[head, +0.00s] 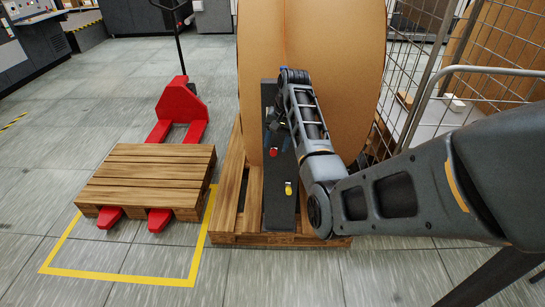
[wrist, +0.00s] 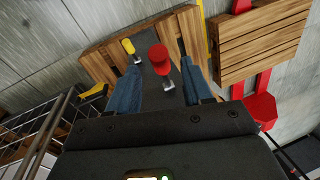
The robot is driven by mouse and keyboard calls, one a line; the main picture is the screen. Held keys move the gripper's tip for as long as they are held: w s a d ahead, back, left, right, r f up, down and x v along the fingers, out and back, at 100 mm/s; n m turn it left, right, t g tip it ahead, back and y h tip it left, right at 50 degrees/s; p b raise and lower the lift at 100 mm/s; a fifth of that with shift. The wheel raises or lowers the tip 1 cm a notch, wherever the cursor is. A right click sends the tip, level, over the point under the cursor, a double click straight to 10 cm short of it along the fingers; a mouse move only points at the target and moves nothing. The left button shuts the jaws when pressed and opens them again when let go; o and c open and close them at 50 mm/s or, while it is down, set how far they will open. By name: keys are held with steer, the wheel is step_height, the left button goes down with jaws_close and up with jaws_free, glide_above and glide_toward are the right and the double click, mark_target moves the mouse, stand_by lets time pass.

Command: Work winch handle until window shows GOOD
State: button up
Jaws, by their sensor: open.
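In the wrist view, the red knob (wrist: 158,58) shows between the fingertips and the yellow handle (wrist: 128,47) is beyond the left finger. I cannot tell which is the winch handle. My gripper (head: 278,143) is above the red knob; its blue fingers (wrist: 162,70) are apart and appear to hold nothing. No window with readable text shows. A small lit strip (wrist: 150,177) is cut off at the wrist view's bottom edge.
The brown roll (head: 325,55) stands on a wooden pallet (head: 229,190). To its left, a red pallet jack (head: 182,104) carries another pallet (head: 145,178) inside a yellow floor outline. A wire cage (head: 460,70) is close on the right. The front floor is clear.

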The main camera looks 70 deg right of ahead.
steer(key=x, duration=0.7)
steer(key=shift+a, duration=0.15)
steer(key=shift+c, duration=0.2)
jaws_close()
